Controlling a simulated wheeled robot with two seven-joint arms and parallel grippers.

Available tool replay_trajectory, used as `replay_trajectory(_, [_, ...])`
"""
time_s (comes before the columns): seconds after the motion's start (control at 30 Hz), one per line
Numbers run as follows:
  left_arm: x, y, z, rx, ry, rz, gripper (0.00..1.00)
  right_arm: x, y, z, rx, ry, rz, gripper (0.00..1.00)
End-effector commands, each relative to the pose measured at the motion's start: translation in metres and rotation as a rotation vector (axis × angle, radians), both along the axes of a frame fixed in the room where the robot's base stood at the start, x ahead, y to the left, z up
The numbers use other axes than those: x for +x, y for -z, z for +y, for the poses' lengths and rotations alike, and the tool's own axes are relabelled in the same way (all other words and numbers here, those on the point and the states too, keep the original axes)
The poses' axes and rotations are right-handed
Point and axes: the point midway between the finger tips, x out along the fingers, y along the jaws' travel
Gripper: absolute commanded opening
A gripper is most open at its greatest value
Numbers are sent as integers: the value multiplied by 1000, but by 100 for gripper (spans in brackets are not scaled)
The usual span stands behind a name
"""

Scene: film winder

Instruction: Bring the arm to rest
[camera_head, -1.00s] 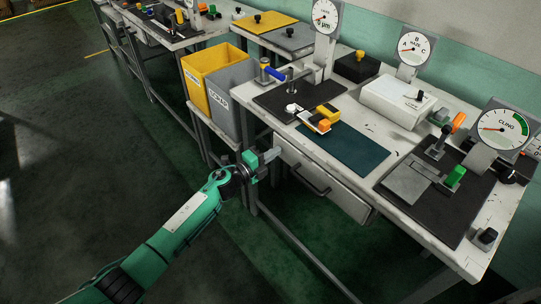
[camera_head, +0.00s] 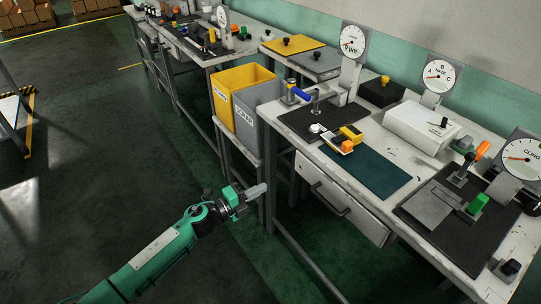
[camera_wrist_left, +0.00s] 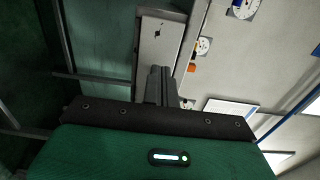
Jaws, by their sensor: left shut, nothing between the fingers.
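My left gripper (camera_head: 257,191) is shut and empty. In the head view it is held out in front of the workbench, lower than the bench top and left of the drawer (camera_head: 343,205). The green left arm (camera_head: 160,245) reaches in from the lower left. In the left wrist view the closed fingers (camera_wrist_left: 160,85) show at the middle, with the bench drawer front beyond them. My right gripper is not in view.
The workbench top holds a teal mat (camera_head: 365,171), a white box (camera_head: 421,126) and dial gauges. A yellow bin (camera_head: 240,87) and a grey bin (camera_head: 257,125) stand by its left end. The floor to the left is open.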

Motion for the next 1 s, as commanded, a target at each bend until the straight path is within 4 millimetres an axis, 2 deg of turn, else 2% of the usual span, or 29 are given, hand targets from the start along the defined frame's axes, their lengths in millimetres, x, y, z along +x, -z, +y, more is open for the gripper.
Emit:
replay_trajectory(0.17, [0,3,2,-6,-8,12,0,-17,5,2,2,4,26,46])
replay_trajectory(0.27, [2,23,13,-39,-68,91,0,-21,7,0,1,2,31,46])
replay_trajectory(0.37, [2,68,40,-107,-196,251,0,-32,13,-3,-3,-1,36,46])
replay_trajectory(0.47, [-13,131,74,-187,-365,453,0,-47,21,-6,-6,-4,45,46])
replay_trajectory(0.5, [-24,157,87,-216,-433,533,0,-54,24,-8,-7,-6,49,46])
replay_trajectory(0.57, [-44,194,106,-256,-530,646,0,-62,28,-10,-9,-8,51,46])
replay_trajectory(0.6, [-60,218,118,-281,-594,718,0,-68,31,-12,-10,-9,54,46])
replay_trajectory(0.67, [-88,253,134,-311,-687,823,0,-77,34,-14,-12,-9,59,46])
replay_trajectory(0.7, [-108,275,143,-331,-746,889,0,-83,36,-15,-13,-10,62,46])
replay_trajectory(0.77, [-141,304,156,-358,-833,984,0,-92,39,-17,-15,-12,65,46])
replay_trajectory(0.87, [-202,349,174,-394,-978,1135,0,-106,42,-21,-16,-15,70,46])
replay_trajectory(0.9, [-228,364,179,-408,-1034,1194,0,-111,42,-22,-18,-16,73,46])
replay_trajectory(0.97, [-269,385,186,-424,-1117,1277,0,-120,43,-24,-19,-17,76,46])
replay_trajectory(1.0, [-297,397,190,-435,-1171,1333,0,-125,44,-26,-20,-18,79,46])
